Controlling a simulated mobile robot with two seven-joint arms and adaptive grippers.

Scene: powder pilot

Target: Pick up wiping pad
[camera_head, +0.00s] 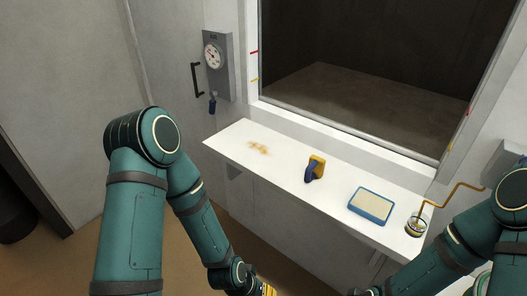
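A yellow block with a dark blue handle or strap (315,168), which looks like the wiping pad, stands on the white shelf near its middle. A flat pale panel with a blue rim (371,206) lies to its right. An orange-brown powder smear (259,148) is on the shelf to the left. My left gripper (268,290) shows only as a bit of yellow at the bottom edge, below and apart from the shelf; its fingers are cut off. My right gripper is out of view below the bottom edge.
The white shelf (228,139) runs below a dark window opening (345,85). A small round jar (415,226) with an orange bent tube (453,189) stands at the right end, close to my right arm. A gauge (212,56) and black handle (196,79) are on the left.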

